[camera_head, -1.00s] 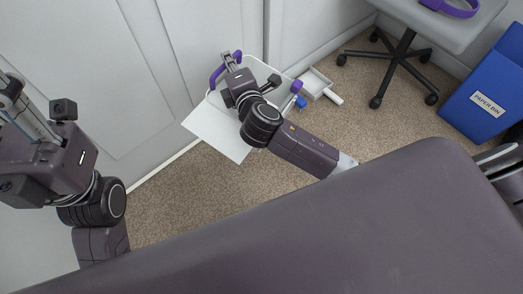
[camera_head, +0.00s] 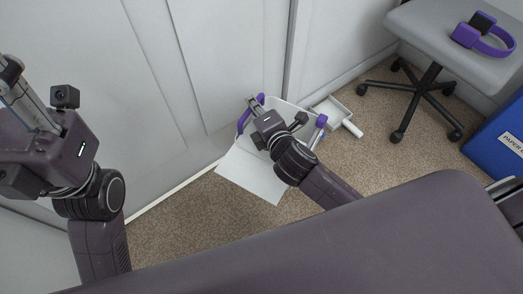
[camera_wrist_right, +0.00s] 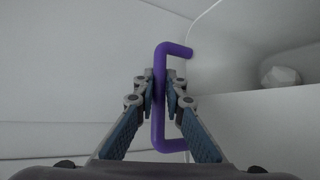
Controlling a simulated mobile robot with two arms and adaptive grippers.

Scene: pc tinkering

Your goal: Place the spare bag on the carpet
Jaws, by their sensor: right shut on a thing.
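My right gripper (camera_head: 252,102) is shut on a purple handle (camera_head: 243,121) of a white open container (camera_head: 253,175). In the right wrist view, the fingers (camera_wrist_right: 160,85) close around the handle's upright bar (camera_wrist_right: 158,100), with the white wall (camera_wrist_right: 245,125) to the right. A crumpled whitish lump (camera_wrist_right: 280,76) shows past the container's edge; I cannot tell whether it is the spare bag. No other bag is identifiable. The brown carpet (camera_head: 190,215) lies below; I cannot tell whether the container touches it. My left gripper (camera_head: 22,95) is at the far left, apart from everything; its fingertips are unclear.
A white dustpan-like tray (camera_head: 335,107) with a handle lies on the carpet beyond the container. A blue paper bin (camera_head: 503,140) stands at right. Grey panels (camera_head: 150,90) close in behind.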

